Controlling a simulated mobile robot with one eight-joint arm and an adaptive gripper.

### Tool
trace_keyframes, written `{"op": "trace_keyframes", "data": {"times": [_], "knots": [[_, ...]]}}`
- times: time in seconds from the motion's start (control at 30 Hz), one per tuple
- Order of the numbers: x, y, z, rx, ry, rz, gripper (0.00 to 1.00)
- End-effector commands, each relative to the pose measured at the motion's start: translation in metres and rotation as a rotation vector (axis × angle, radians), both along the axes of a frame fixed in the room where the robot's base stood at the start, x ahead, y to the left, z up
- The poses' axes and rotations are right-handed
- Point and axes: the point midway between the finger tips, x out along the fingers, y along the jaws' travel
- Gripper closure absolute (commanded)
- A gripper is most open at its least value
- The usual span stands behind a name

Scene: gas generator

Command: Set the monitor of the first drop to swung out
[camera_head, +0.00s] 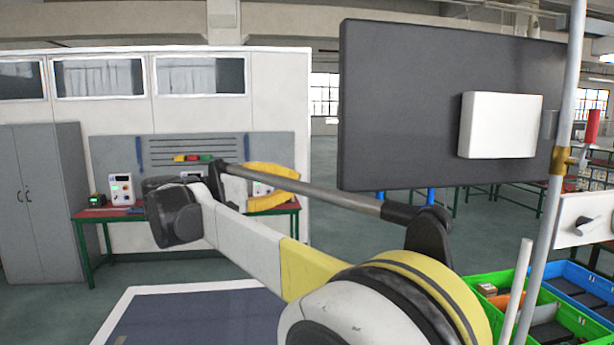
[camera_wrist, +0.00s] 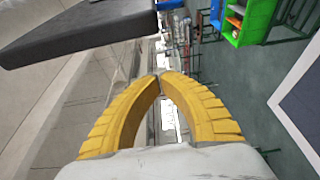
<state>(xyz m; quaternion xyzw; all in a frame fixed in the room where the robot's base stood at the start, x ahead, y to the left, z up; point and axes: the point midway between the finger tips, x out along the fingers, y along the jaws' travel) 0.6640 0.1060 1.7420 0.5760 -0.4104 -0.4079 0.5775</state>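The monitor (camera_head: 420,100) is a large dark grey panel with its back toward me in the head view. A white box (camera_head: 500,125) sits on its back, and a pole (camera_head: 567,110) with a brass collar (camera_head: 562,160) stands at its right side. The screen face is hidden. In the wrist view a dark slab, apparently the monitor (camera_wrist: 75,32), fills the upper left. My gripper (camera_head: 272,187) is left of the monitor and apart from it, partly hidden by my arm. In the wrist view its yellow fingertips (camera_wrist: 160,75) meet, with nothing seen between them.
Green and blue bins (camera_head: 575,315) are at the lower right. A dark blue, white-edged surface (camera_head: 190,318) is at the bottom. Open floor lies behind.

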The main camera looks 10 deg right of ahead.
Motion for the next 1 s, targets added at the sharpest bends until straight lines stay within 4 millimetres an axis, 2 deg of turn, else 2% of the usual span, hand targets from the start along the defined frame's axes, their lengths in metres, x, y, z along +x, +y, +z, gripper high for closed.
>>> {"op": "trace_keyframes", "data": {"times": [0.43, 0.7, 1.0], "knots": [[0.029, -0.086, 0.001, 0.002, 0.002, -0.003, 1.0], [-0.005, -0.086, 0.0, 0.003, 0.001, 0.0, 1.0], [-0.011, -0.086, -0.001, 0.003, 0.001, -0.001, 1.0]]}}
